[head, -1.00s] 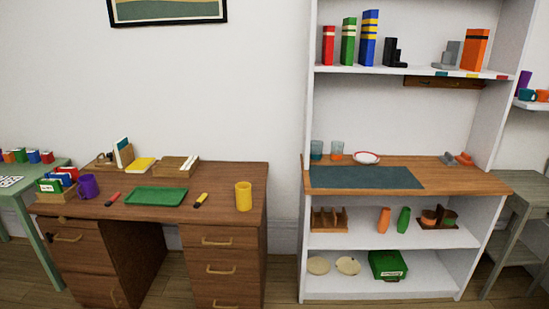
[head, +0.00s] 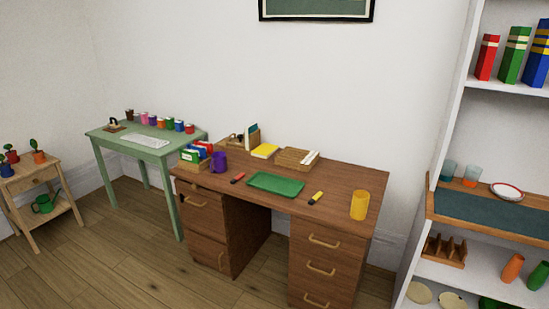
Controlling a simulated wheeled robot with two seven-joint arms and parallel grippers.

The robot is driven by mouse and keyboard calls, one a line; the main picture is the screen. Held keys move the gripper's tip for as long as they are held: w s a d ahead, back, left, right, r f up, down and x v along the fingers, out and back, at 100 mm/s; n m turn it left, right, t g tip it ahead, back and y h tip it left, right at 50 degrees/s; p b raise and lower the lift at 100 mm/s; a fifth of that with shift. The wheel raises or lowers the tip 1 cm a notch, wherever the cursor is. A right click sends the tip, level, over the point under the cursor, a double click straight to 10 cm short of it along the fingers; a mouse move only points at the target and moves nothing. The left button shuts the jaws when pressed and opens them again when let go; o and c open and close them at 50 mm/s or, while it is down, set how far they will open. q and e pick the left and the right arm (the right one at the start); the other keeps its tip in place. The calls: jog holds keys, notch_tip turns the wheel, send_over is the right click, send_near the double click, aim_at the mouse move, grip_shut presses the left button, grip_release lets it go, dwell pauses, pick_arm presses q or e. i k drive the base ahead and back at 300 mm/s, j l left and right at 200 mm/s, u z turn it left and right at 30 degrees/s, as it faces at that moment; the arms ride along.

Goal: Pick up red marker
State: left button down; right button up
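The red marker (head: 238,178) lies on the brown wooden desk (head: 345,180), near its front edge. It is small, with a dark end. It lies between the purple mug (head: 219,162) and the green tray (head: 275,184), apart from both. Neither of my grippers shows in the head view.
A yellow-and-black marker (head: 316,198) and a yellow cup (head: 359,205) stand or lie right of the tray. A box of colored items (head: 197,153) is left of the mug. A green table (head: 153,146) is at left, a white shelf (head: 450,130) at right. Floor (head: 120,250) in front is clear.

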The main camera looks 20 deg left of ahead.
aim_at(242, 174)
jog(key=i+j+u, duration=0.85)
jog(key=i, duration=0.15)
